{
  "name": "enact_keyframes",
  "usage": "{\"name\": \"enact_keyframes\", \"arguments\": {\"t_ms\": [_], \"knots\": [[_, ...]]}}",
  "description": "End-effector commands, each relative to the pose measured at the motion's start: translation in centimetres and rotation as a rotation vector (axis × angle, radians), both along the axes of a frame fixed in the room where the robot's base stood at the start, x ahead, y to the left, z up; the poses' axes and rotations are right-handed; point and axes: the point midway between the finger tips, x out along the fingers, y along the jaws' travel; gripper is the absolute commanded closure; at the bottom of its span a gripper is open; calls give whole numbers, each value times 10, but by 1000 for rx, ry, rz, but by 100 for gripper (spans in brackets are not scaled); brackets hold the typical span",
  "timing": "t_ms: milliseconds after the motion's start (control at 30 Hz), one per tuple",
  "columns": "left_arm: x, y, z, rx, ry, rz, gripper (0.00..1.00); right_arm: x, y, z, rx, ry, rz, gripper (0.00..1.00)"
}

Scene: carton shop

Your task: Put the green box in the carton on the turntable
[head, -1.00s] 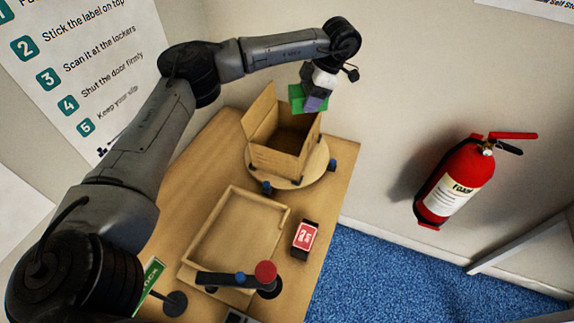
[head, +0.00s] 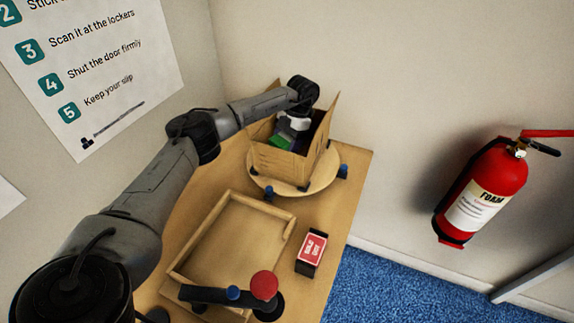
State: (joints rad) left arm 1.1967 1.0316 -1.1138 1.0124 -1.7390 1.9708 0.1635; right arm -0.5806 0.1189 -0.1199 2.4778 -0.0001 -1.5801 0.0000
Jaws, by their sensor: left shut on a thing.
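The open carton (head: 284,164) stands on the round wooden turntable (head: 318,181) at the back of the table, its flaps up. My left gripper (head: 290,134) reaches down into the carton's opening. It is shut on the green box (head: 281,141), which shows just inside the carton's near wall. The lower part of the box and the fingertips are partly hidden by the carton and the wrist. I cannot tell whether the box touches the carton's floor. My right gripper is not in view.
A shallow wooden tray (head: 278,212) lies empty in front of the turntable. A red-labelled block (head: 312,248) sits to its right. A dark bar with a red knob (head: 264,285) stands at the near edge. A fire extinguisher (head: 483,195) hangs on the wall.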

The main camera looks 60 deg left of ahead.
Motion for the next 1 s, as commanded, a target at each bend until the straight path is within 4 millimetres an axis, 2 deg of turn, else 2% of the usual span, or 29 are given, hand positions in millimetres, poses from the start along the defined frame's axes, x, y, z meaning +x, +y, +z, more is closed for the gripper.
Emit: {"name": "enact_keyframes", "arguments": {"t_ms": [100,467,767,1000], "knots": [[0,0,-17,-1,1,-2,62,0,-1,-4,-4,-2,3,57],[0,0,-35,0,1,-2,62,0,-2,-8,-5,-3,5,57],[0,0,-76,0,2,-1,62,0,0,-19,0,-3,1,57],[0,0,-78,0,-1,-2,62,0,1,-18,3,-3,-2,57]]}}
